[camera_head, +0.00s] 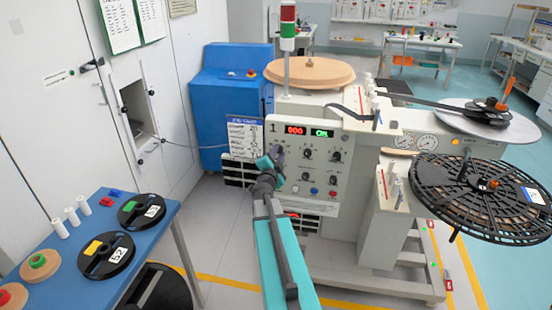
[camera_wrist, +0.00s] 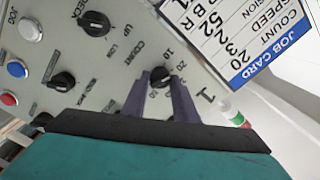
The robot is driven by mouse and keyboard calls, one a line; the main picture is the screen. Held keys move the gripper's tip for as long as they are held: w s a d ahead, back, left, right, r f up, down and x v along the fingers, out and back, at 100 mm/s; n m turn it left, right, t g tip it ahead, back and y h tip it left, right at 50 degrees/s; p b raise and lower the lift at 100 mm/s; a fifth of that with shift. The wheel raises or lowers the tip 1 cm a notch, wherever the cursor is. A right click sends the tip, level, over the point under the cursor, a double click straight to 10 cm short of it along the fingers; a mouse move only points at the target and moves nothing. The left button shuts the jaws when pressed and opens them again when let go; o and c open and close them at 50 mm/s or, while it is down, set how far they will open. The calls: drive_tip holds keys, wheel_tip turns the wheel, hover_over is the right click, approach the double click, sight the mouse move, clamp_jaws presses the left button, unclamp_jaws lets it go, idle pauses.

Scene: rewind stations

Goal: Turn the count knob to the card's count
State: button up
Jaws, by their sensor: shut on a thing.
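In the wrist view the count knob (camera_wrist: 160,75) is a small black knob on the pale panel, with the word COUNT and several numbers printed around it. My gripper (camera_wrist: 161,88) is shut on this knob, one dark finger on each side. I cannot tell which number the knob points to. The job card (camera_wrist: 245,38), white with a blue header, is beside the knob and its count line appears to read 20. In the head view the card (camera_head: 244,137) hangs on the panel's left end, and my gripper (camera_head: 277,154) is at the panel just right of it.
Other black knobs (camera_wrist: 95,23) and blue, red and white buttons (camera_wrist: 9,99) share the panel. A red display (camera_head: 295,130) reads 000, beside a green one (camera_head: 321,133). A blue table (camera_head: 60,250) with reels stands at the left; a large black reel (camera_head: 480,196) is at the right.

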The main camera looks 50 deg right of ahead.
drive_tip(key=shift+s+d, duration=0.15)
drive_tip(key=o, duration=1.1)
drive_tip(key=shift+c, duration=0.2)
drive_tip(key=v, duration=0.8)
drive_tip(key=shift+a+p, duration=0.35)
drive_tip(key=shift+p, duration=0.05)
drive_tip(key=shift+s+a+p, duration=0.2)
drive_tip(key=shift+a+p, duration=0.05)
drive_tip(key=shift+p, duration=0.95)
